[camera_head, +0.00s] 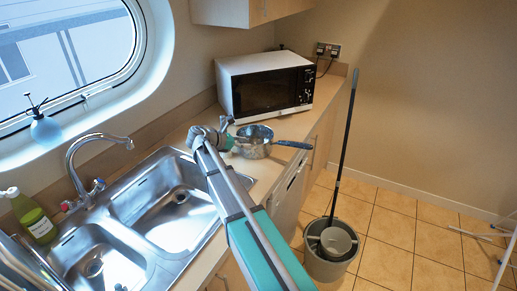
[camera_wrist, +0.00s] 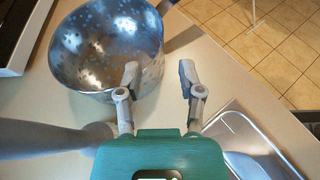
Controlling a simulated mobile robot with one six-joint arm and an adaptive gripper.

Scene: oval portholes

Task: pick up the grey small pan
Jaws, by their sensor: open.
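The grey small pan (camera_head: 257,150) stands on the worktop in front of the microwave, its blue-grey handle (camera_head: 293,145) pointing right. In the wrist view the pan (camera_wrist: 108,40) is a shiny, speckled metal bowl at upper left. Part of its handle (camera_wrist: 183,38) shows to the right of the bowl, above the fingertips. My gripper (camera_wrist: 159,73) is open with nothing between its fingers. Its left fingertip overlaps the pan's lower right edge in the picture; I cannot tell whether they touch. In the head view my gripper (camera_head: 231,130) is at the pan's left side.
A white microwave (camera_head: 268,87) stands behind the pan. The steel double sink (camera_head: 165,202) is to the left, with a tap (camera_head: 90,145) and a green bottle (camera_head: 34,217). A grey bucket (camera_head: 331,262) with a mop stands on the tiled floor beyond the worktop edge.

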